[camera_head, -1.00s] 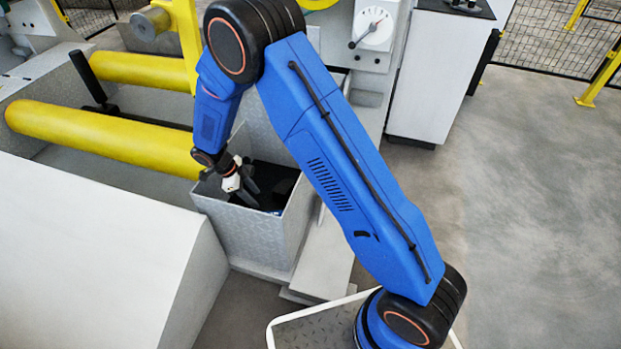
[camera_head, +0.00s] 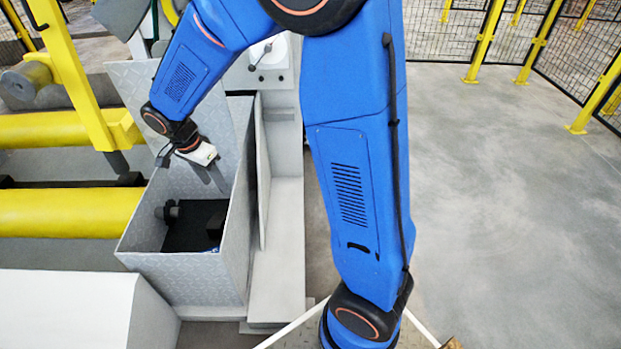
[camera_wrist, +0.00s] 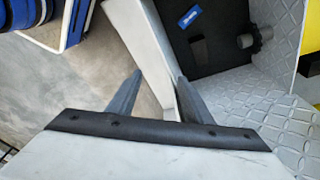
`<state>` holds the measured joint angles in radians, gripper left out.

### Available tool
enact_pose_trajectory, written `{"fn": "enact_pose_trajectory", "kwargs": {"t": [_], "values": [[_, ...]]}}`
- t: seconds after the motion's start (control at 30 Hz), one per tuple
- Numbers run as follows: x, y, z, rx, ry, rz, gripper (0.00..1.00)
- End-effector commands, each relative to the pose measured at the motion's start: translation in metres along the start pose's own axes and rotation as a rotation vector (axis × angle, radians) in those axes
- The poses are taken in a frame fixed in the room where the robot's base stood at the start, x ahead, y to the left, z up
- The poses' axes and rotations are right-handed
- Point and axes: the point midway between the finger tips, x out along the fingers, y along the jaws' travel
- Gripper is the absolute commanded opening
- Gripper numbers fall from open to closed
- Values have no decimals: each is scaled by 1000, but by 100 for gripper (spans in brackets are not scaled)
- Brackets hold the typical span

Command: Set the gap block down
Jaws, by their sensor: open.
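My gripper (camera_head: 212,178) is open and empty, above the metal bin (camera_head: 245,215) near its right wall. In the wrist view its two fingers (camera_wrist: 158,98) stand apart, with the bin's wall edge between them in the picture. On the bin's dark floor (camera_head: 195,235) lies a dark upright block (camera_head: 215,226), also seen in the wrist view (camera_wrist: 198,50). A small blue piece (camera_wrist: 190,16) is there too. I cannot tell for sure which one is the gap block.
Yellow rollers (camera_head: 50,213) lie left of the bin. A white sloped housing (camera_head: 70,308) stands in front at left. A pale ledge (camera_head: 280,235) runs along the bin's right side. Open grey floor (camera_head: 480,200) lies to the right, bounded by yellow-posted fencing (camera_head: 490,45).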

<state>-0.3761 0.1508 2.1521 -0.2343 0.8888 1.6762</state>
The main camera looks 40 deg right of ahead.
Motion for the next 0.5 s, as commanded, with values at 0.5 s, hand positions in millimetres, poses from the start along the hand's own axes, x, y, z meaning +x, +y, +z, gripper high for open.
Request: {"fn": "enact_pose_trajectory", "kwargs": {"t": [0.5], "values": [[-85,124,-53,-402,-6,-161,46]]}}
